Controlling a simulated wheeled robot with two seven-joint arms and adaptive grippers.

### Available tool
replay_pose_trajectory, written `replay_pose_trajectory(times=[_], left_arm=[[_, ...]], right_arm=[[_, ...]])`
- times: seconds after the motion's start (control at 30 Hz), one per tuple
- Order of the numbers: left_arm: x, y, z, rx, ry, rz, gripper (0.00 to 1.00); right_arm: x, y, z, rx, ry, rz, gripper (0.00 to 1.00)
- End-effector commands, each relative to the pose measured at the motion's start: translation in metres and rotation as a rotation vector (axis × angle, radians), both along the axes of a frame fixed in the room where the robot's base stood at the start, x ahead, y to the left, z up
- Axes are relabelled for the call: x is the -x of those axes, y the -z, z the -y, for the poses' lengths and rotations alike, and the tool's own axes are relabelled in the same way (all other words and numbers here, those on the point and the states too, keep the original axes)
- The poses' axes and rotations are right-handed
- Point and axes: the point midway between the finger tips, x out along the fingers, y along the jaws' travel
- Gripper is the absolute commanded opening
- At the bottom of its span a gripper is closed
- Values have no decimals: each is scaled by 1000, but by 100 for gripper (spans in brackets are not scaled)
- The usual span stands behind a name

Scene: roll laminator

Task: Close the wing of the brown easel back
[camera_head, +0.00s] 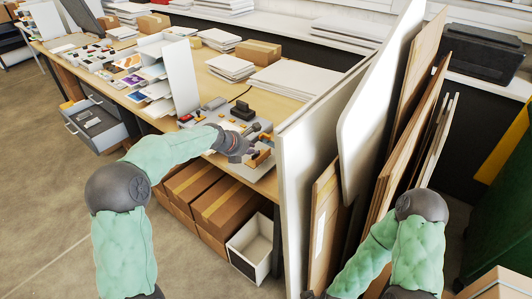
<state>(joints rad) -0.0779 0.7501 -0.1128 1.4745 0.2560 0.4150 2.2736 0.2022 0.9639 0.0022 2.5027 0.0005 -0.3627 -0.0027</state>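My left gripper (249,150) is over the near edge of the wooden workbench (287,102), pointing right. Its dark fingers are small here, and I cannot tell whether they are apart or shut. Small orange-brown pieces (260,158) lie just beyond and below its fingertips. I cannot tell whether one of them is the brown easel back, and I make out no wing. My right gripper (312,295) is low at the bottom edge, mostly cut off, in front of the leaning boards. I cannot tell whether it is open or shut.
Tall white and brown boards (305,190) lean at the bench's right end, between my arms. Cardboard boxes (215,200) and an open white bin (252,247) sit below. An open drawer (95,122) juts out left.

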Motion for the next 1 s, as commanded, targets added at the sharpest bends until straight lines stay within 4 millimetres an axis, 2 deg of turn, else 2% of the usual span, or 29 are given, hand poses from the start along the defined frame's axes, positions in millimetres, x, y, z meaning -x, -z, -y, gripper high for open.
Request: replay_pose_trajectory(times=[0.6,1.0], left_arm=[[-47,62,36,2,-1,-4,21],[-60,76,44,1,-2,-2,21]], right_arm=[[0,19,0,0,0,-1,43],[0,23,0,0,0,-1,43]])
